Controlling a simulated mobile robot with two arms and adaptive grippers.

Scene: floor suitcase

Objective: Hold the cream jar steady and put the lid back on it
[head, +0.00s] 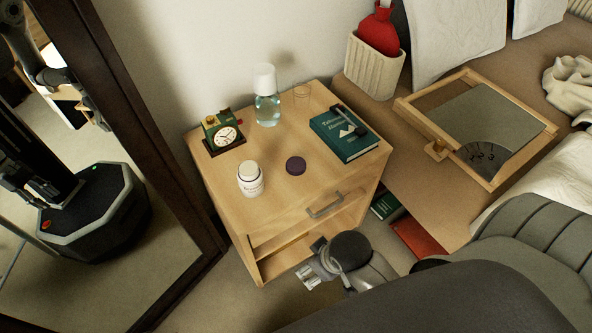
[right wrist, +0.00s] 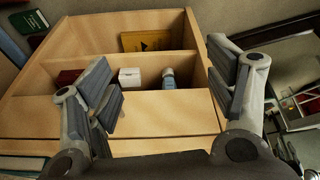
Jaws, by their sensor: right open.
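A white jar with a printed label (head: 250,180) stands upright on the wooden nightstand (head: 225,205). Its top looks white and round; I cannot tell whether it is open. A dark purple round lid (head: 296,166) lies flat to its right, apart from it. My right gripper (head: 312,272) is low in front of the nightstand, below its top and away from jar and lid. In the right wrist view its fingers (right wrist: 166,88) are spread wide with nothing between them, facing the nightstand's open compartments. The jar and lid do not show there. My left gripper is not in view.
A mirror (head: 95,210) stands left; the bed is right.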

